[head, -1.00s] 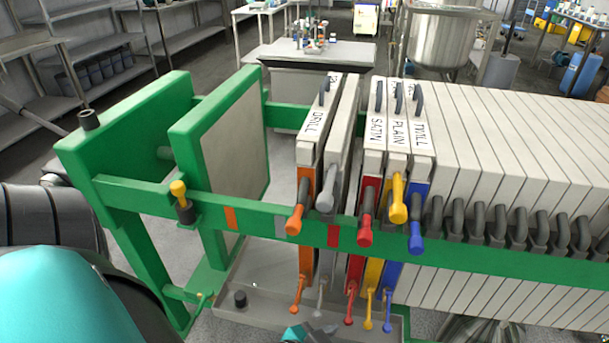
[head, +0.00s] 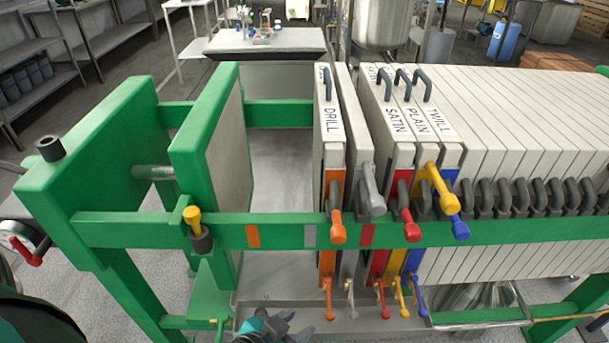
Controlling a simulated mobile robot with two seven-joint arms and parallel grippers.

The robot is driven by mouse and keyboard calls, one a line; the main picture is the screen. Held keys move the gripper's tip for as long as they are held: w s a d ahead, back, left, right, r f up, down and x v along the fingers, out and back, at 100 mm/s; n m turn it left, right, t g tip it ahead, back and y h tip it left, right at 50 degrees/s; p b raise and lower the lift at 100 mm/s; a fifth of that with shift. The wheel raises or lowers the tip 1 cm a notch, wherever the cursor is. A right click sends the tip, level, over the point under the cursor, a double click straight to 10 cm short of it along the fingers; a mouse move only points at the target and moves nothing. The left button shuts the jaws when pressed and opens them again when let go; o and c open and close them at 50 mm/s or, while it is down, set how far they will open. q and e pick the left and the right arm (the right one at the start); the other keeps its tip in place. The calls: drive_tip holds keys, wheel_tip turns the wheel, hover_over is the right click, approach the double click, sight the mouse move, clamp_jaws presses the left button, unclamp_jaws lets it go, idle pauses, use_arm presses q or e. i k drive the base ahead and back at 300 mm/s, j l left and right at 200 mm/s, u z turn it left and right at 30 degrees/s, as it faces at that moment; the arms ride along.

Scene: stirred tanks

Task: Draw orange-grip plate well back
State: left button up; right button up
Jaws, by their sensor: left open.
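The orange-grip plate (head: 331,155) is pale, labelled DRILL, with a dark top handle and an orange front edge. Its orange grip (head: 338,228) sticks out over the green front rail, between the grey and red rail marks. It stands just left of the grey-grip plate (head: 349,120), with a wide gap between it and the green-framed plate (head: 205,130). My left gripper (head: 289,325) is at the bottom edge, open and empty, below the rail and left of the lower orange knob (head: 328,300). It is partly cut off. My right gripper is not in view.
The green rail (head: 285,232) carries orange, grey and red marks. SATIN, PLAIN and TWILL plates (head: 410,120) with red, yellow and blue grips stand to the right, before a pale plate pack (head: 510,120). A yellow-topped peg (head: 193,218) stands at left. A grey tray runs below.

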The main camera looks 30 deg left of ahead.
sight(334, 167)
drive_tip(key=k+j, duration=0.1)
drive_tip(key=j, duration=0.7)
drive_tip(key=k+j, duration=0.15)
drive_tip(key=j, duration=0.2)
drive_tip(key=k+j, duration=0.1)
drive_tip(key=j, duration=0.3)
